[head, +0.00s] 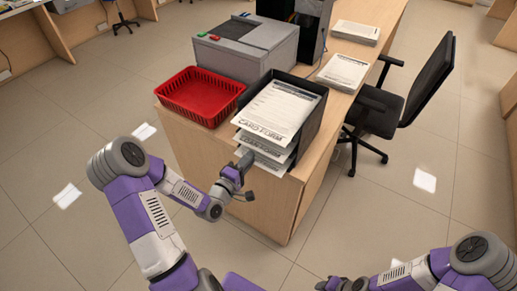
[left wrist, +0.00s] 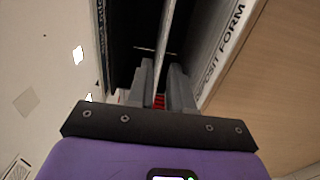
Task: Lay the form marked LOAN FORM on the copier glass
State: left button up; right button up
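A black tiered tray (head: 313,117) stands at the counter's near corner and holds stacked forms. The top sheet reads CARD FORM (head: 275,110). Below it a partly covered sheet, seemingly the loan form (head: 262,146), sticks out toward me. My left gripper (head: 244,163) is at the tray's front, by the lower sheets. In the left wrist view its fingers (left wrist: 163,85) are apart, with a thin sheet edge (left wrist: 166,35) between them; a sheet marked DEPOSIT FORM (left wrist: 218,55) lies to the right. The grey copier (head: 238,55) has a dark glass top. My right gripper (head: 335,285) is at the bottom edge, its fingers unclear.
A red basket (head: 200,95) stands left of the tray, in front of the copier. Paper stacks (head: 342,73) lie on the counter (head: 375,55) to the right and behind. A black office chair (head: 395,105) stands right of the counter. The floor in front is clear.

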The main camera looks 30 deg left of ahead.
aim_at(257, 150)
pick_arm(q)
jog(key=shift+w+d, duration=0.15)
jog(key=shift+w, duration=1.3)
jog(key=shift+w+d, duration=0.1)
jog(key=shift+w, duration=1.3)
grip_shut()
